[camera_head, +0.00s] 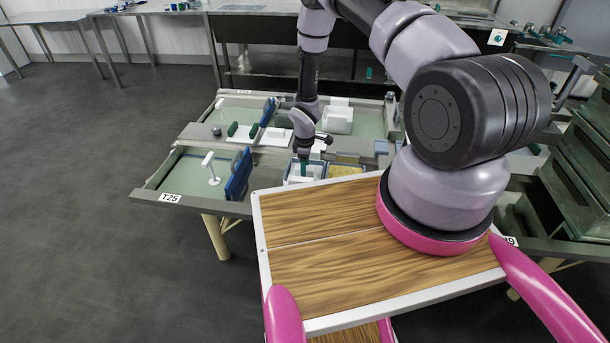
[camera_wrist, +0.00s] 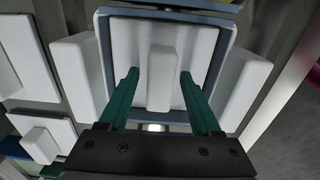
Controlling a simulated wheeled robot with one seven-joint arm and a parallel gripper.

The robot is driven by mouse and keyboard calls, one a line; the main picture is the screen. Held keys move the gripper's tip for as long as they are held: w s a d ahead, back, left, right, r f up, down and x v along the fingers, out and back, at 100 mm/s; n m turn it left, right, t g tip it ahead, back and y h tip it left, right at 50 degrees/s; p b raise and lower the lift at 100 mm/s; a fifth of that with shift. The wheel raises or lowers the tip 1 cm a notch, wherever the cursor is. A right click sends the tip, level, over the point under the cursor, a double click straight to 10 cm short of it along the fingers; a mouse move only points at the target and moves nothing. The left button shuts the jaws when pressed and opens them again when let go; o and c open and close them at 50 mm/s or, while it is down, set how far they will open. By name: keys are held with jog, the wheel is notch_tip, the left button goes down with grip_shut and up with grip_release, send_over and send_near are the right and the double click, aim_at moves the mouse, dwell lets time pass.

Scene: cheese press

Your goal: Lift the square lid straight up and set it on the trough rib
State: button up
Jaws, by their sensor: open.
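The square white lid (camera_wrist: 140,40) lies in a blue-grey square mould (camera_wrist: 231,35) in the wrist view, with a raised white bar handle (camera_wrist: 161,78) at its middle. My gripper (camera_wrist: 158,80) is open, its two green fingers on either side of the handle with a gap on each side. In the head view my gripper (camera_head: 303,165) is over the white and blue mould (camera_head: 290,178) in the trough, and the lid is mostly hidden there. I cannot tell which edge is the trough rib.
White blocks flank the mould on its left (camera_wrist: 78,75) and right (camera_wrist: 243,90). More white lids with handles (camera_wrist: 40,143) lie at left. In the head view, a yellowish tray (camera_head: 346,170) is right of the mould, and a blue upright plate (camera_head: 239,175) stands left.

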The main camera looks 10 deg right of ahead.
jog(key=shift+s+f, duration=0.2)
jog(key=shift+f, duration=0.15)
jog(key=c, duration=0.7)
jog(key=shift+w+r, duration=0.1)
jog(key=shift+r, duration=0.15)
jog(key=shift+w+r, duration=0.1)
jog(key=shift+r, duration=0.1)
grip_shut()
jog(key=shift+r, duration=1)
notch_tip(320, 180, up, 9)
